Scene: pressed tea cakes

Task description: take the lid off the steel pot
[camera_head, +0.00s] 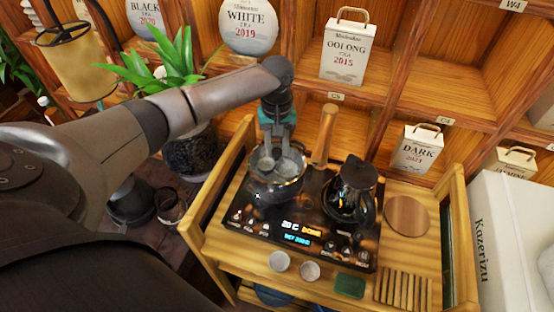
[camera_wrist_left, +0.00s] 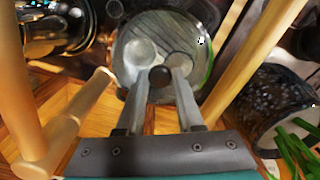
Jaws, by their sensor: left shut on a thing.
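The steel pot (camera_head: 277,192) stands on the left part of the black hob, with a wooden handle (camera_head: 325,136) rising beside it. Its round, see-through lid (camera_wrist_left: 140,32) shows in the left wrist view, with a dark knob (camera_wrist_left: 160,77) in the middle. My left gripper (camera_head: 278,158) is over the pot and shut on the knob, one finger on each side. It also shows in the left wrist view (camera_wrist_left: 160,80). I cannot tell whether the lid rests on the rim or is slightly raised. My right gripper is not in view.
A dark glass kettle (camera_head: 352,190) stands right of the pot on the hob (camera_head: 312,235). A round wooden board (camera_head: 407,215), two small cups (camera_head: 279,261), a green block (camera_head: 350,285) and a slatted rack (camera_head: 402,290) lie around it. Wooden cart rails (camera_head: 222,180) flank the surface.

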